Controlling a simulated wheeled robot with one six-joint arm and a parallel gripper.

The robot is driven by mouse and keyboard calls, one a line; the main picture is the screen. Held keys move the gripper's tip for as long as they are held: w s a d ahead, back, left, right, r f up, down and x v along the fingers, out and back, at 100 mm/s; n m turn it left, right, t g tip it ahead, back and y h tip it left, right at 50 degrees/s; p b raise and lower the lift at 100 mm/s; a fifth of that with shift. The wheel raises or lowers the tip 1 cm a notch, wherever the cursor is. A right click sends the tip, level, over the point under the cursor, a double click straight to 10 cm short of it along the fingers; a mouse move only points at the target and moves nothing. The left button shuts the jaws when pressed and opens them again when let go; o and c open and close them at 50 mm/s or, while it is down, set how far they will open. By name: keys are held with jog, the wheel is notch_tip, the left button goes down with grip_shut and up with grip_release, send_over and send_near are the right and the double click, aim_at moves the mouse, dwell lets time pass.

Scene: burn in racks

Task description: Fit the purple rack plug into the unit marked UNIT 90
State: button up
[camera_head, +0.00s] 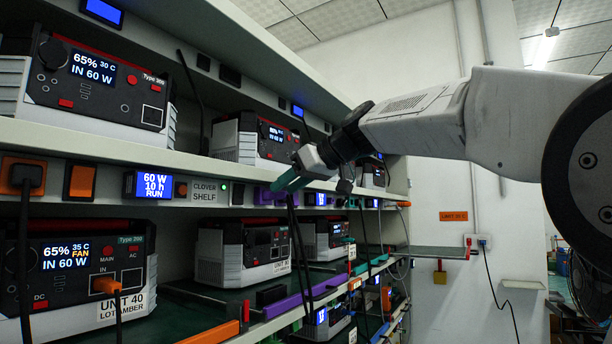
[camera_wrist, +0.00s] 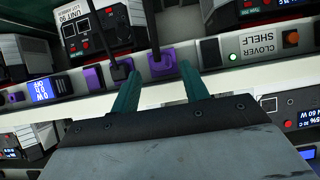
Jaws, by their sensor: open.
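The unit marked UNIT 90 (camera_wrist: 118,38) shows upside down at the top of the wrist view, with a dark front and red buttons. Two purple plug bodies with black cords sit at the shelf's front rail. One purple plug (camera_wrist: 162,66) appears between my fingertips, and the other purple plug (camera_wrist: 119,73) is just left of my left finger. I cannot tell whether either finger touches them. My gripper (camera_wrist: 160,74) is open, with teal fingers pointing at the rail. In the head view my gripper (camera_head: 291,178) is at the shelf edge, hiding part of the rail.
The CLOVER SHELF rail (camera_head: 205,194) carries a display and switches. UNIT 40 (camera_head: 75,270) stands lower left with an orange plug (camera_head: 106,286). More units fill the shelves. Black cords (camera_head: 298,245) hang below my gripper.

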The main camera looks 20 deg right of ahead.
aim_at(274, 196)
jog(key=shift+x, duration=1.15)
grip_shut()
